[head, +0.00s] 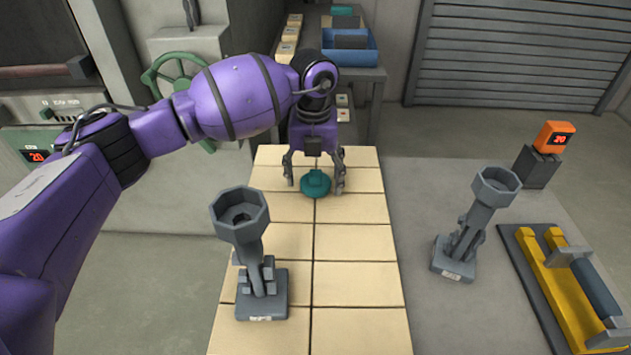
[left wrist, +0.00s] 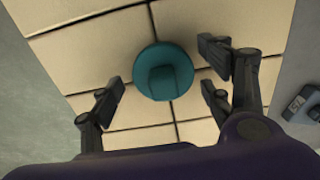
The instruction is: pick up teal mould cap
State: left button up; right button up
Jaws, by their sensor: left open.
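The teal mould cap (head: 315,184) is a round piece with a raised grip on top, lying on the cream tiled surface (head: 350,240). My left gripper (head: 315,182) is above the tiles with its open fingers on either side of the cap. In the left wrist view the cap (left wrist: 163,72) lies between and slightly beyond the spread fingers (left wrist: 163,92), with gaps visible on both sides. I see no finger touching it. The cap's full top shows in the left wrist view. My right gripper is not in view.
A grey stand with an octagonal cup (head: 240,215) stands at the tiles' near left. A similar stand (head: 480,215) is on the grey surface to the right. A yellow fixture (head: 572,295) and an orange display (head: 554,137) are farther right. A blue bin (head: 350,50) is at the back.

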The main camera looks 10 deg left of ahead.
pick_arm(q)
jog(key=c, duration=1.2)
jog(key=shift+r, duration=0.15)
